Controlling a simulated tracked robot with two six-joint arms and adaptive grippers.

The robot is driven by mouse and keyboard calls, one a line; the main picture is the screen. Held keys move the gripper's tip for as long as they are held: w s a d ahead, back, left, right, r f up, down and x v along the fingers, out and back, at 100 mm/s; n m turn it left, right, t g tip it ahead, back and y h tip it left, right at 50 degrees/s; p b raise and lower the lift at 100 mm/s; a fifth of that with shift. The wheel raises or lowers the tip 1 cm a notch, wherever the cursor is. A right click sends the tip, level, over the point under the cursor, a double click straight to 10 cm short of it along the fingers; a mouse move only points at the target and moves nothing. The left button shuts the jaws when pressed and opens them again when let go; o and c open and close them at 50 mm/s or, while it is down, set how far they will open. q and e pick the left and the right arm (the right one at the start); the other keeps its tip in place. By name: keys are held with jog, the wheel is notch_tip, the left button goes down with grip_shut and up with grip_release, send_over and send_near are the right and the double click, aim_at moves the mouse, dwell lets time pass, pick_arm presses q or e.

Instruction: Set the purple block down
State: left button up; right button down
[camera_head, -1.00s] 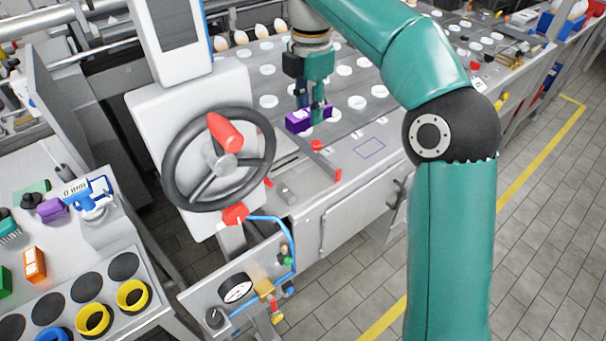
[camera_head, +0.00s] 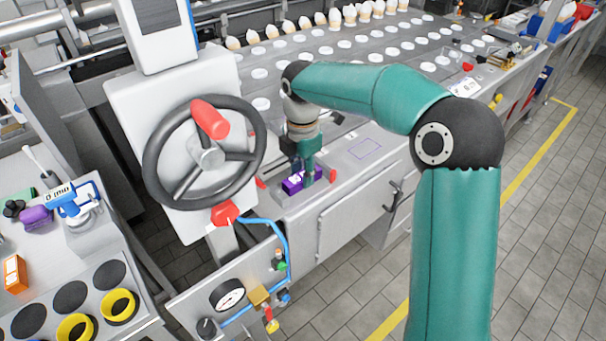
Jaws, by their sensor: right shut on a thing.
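The purple block (camera_head: 293,185) is in my right gripper (camera_head: 303,178), whose fingers are shut on it. Block and gripper are low over the grey metal ledge (camera_head: 345,187) at the front of the machine, just right of the black handwheel. I cannot tell whether the block touches the ledge. The gripper points down and partly hides the block. My left gripper is not in view.
The handwheel (camera_head: 205,155) with red knob stands close left of the gripper. A red part (camera_head: 332,175) is just right of the block. Behind is a conveyor plate (camera_head: 345,60) with white cups. A side table (camera_head: 50,265) at left holds yellow rings and small blocks.

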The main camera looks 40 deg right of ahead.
jog(key=shift+f, duration=0.35)
jog(key=shift+f, duration=0.15)
jog(key=c, duration=0.8)
grip_release()
jog(key=shift+c, duration=0.2)
notch_tip(320, 180, up, 12)
jog(key=p, duration=0.1)
